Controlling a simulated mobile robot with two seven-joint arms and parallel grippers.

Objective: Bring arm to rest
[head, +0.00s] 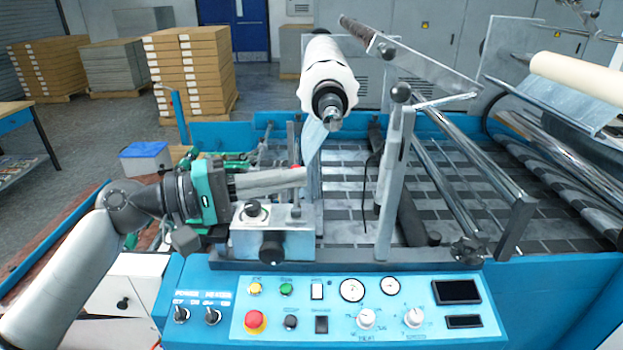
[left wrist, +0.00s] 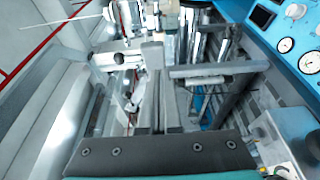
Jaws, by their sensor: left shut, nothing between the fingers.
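My left arm (head: 75,265) comes in from the left of the head view. Its left gripper (head: 300,176) points right, with its fingers shut and nothing between them. The fingers are above the grey block with a black knob (head: 272,245) on the machine's front left corner. In the head view the fingertips overlap a front upright and the hanging web; whether they touch cannot be told. In the left wrist view the shut fingers (left wrist: 153,60) point away over the machine's rails and rods. My right gripper is in neither view.
The blue control panel (head: 330,305) has an emergency stop, dials and switches. A white roll (head: 327,75) hangs above the tiled web bed (head: 345,190). Metal bars (head: 395,185) rise right of the gripper. Stacked boxes (head: 190,70) stand behind left. Open floor (head: 110,130) lies left of the machine.

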